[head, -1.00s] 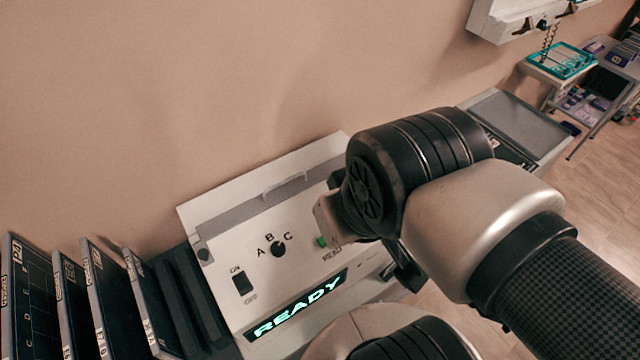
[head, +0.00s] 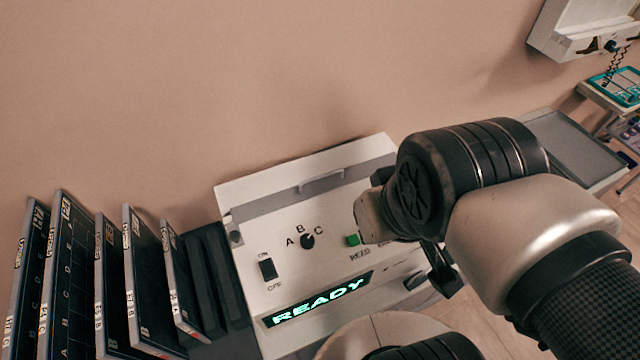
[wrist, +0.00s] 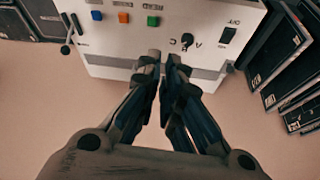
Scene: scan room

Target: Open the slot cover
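The white machine (head: 340,222) stands against the wall. Along its back runs a grey strip with a pale handle (head: 321,180), which I take for the slot cover; it lies flat and looks closed. In the wrist view the grey strip (wrist: 112,62) crosses the machine's near edge. My gripper (wrist: 164,58) points at the strip beside the dial, its fingertips close together with a narrow gap and nothing visible between them. The handle is not clear there, perhaps behind the fingertips. In the head view the fingers are hidden by my wrist, and the visible handle is untouched.
The panel has a dial (head: 307,241), a power switch (head: 266,268), a green button (head: 352,240) and a lit READY display (head: 318,299). Several dark upright cassettes (head: 144,285) stand close on the left. A grey-topped unit (head: 575,150) is at right. The wall is close behind.

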